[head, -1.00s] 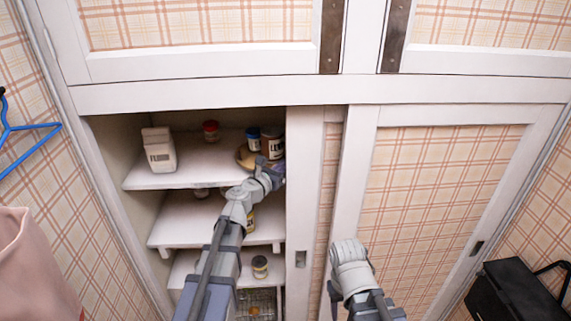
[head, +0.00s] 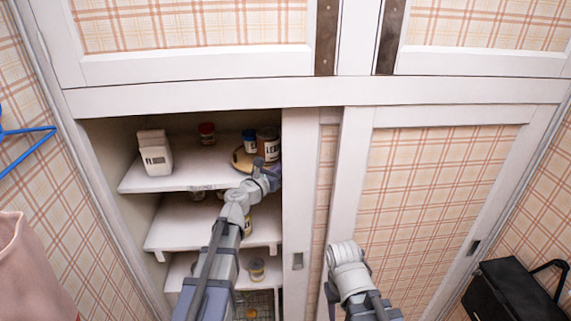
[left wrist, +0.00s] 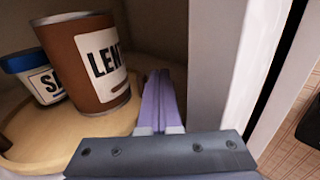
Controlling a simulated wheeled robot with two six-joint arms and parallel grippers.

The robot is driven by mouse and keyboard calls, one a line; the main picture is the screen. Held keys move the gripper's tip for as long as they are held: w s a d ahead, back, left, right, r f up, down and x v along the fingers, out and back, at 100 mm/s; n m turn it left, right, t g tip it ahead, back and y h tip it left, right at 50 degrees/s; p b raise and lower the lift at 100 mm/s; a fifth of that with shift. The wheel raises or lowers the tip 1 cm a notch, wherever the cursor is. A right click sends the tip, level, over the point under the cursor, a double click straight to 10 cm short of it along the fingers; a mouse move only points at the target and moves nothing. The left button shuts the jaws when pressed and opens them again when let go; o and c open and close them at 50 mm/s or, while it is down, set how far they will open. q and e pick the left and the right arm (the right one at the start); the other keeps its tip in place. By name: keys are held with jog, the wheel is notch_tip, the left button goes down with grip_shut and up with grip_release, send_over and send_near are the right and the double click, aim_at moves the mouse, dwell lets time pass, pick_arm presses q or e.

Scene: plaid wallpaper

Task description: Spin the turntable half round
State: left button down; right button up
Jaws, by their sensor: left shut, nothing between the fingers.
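The turntable (head: 238,160) is a round tan disc on the top shelf, near the right side of the cupboard opening. It also shows in the left wrist view (left wrist: 90,140). A brown tin marked with letters starting LEN (head: 268,146) and a blue-lidded jar (head: 249,143) stand on it. My left gripper (head: 272,170) is in front of the turntable's right part. In the left wrist view its purple fingers (left wrist: 158,80) are together and empty, right of the tin at the disc's right edge; contact is unclear. My right arm shows low at the centre, but its fingers do not.
The white door edge (head: 299,190) stands close to the right of my left gripper. A flour pack (head: 154,153) and a red-lidded jar (head: 207,134) are on the same shelf, left of the turntable. Lower shelves (head: 185,225) hold more jars, and my left arm crosses before them.

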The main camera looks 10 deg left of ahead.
aim_at(273, 164)
pick_arm(q)
jog(key=s+a+m+g+h, duration=0.1)
jog(key=s+a+m+h, duration=0.15)
jog(key=s+a, duration=0.95)
jog(key=shift+n, duration=0.25)
jog(key=x, duration=0.9)
jog(key=d+x, duration=0.1)
jog(key=x, duration=0.3)
jog(key=shift+d+f, duration=0.2)
jog(key=shift+d, duration=0.05)
